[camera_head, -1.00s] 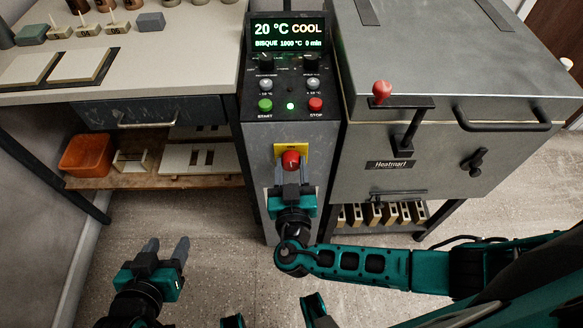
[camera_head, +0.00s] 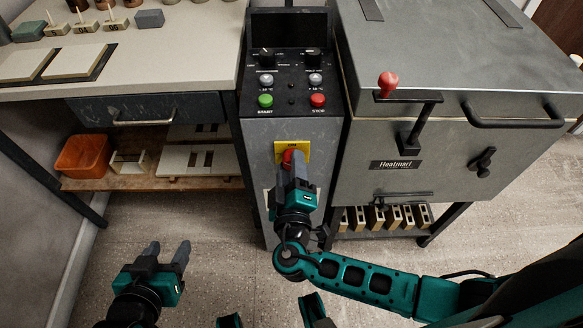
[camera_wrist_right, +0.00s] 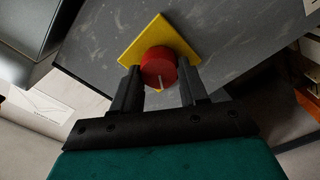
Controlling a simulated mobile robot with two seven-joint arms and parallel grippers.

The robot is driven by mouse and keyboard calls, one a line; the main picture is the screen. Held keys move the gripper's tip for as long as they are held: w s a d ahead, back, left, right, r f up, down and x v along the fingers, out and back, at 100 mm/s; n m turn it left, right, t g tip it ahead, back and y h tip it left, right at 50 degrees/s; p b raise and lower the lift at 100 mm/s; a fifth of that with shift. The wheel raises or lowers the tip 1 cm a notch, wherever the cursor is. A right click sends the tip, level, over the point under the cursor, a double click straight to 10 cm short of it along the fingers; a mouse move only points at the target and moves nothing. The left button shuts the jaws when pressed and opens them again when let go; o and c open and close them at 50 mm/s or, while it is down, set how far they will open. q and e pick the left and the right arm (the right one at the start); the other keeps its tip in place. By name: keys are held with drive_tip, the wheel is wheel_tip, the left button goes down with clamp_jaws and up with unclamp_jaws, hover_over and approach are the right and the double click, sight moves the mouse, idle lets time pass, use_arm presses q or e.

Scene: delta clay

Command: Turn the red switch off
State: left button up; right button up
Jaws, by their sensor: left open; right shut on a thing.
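The red switch (camera_head: 288,157) is a round red knob on a yellow plate (camera_head: 306,150), on the front of the grey control column. In the right wrist view the red switch (camera_wrist_right: 159,67) sits between the two fingers, and its pale mark points down toward the gripper. My right gripper (camera_head: 297,172) is at the knob, shut on it, and partly hides it in the head view; its fingers also show in the right wrist view (camera_wrist_right: 160,88). The display (camera_head: 290,22) above the column is dark. My left gripper (camera_head: 167,252) is open and empty, low at the left, away from the switch.
Green start (camera_head: 265,100) and red stop (camera_head: 318,100) buttons sit above the switch. The grey kiln (camera_head: 440,150) with a red-knobbed lever (camera_head: 388,80) stands right. A worktable (camera_head: 170,65) with a drawer stands left. The floor between is clear.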

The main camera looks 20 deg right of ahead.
drive_tip(key=shift+w+n, duration=0.15)
drive_tip(key=shift+n, duration=3.15)
drive_tip(key=o, duration=1)
drive_tip(key=shift+o, duration=0.2)
drive_tip(key=shift+f, duration=0.1)
